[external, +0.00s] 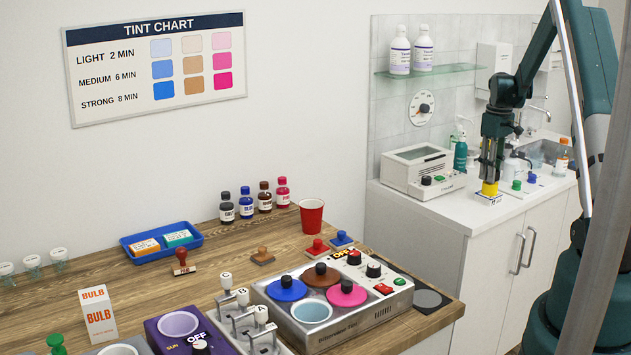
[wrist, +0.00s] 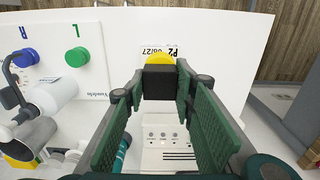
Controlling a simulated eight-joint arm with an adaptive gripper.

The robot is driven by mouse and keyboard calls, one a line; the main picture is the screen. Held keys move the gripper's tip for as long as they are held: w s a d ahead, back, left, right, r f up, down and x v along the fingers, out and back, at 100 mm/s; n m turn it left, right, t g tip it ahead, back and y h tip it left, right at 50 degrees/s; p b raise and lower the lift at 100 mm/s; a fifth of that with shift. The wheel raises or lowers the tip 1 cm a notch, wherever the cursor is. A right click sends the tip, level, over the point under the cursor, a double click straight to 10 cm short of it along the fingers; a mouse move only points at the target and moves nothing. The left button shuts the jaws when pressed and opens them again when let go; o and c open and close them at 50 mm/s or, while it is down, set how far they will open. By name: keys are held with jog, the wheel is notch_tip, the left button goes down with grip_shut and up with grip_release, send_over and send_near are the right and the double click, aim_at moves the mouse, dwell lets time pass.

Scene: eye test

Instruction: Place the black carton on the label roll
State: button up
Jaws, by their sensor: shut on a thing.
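My gripper (external: 490,172) is over the far white counter, pointing down. In the wrist view, my gripper (wrist: 160,82) has its fingers on both sides of a small black block, the black carton (wrist: 160,82), and is shut on it. A yellow round piece, which looks like the label roll (wrist: 160,58), shows just beyond the carton, with a printed white label beside it. In the external view the yellow roll (external: 489,188) is right below my fingertips; the carton blends with the dark fingers there. I cannot tell whether carton and roll touch.
On the counter, a green knob (external: 516,185) and a blue knob (external: 531,178) stand right of the roll. A white device (external: 423,171) stands to its left, and bottles and a sink are behind. The counter's front edge (external: 520,203) is close.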

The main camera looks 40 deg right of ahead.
jog(key=shift+f, duration=0.3)
jog(key=shift+f, duration=0.15)
jog(key=o, duration=0.8)
notch_tip(320, 180, up, 12)
jog(key=shift+r, duration=0.15)
dwell(0.4)
dwell(0.6)
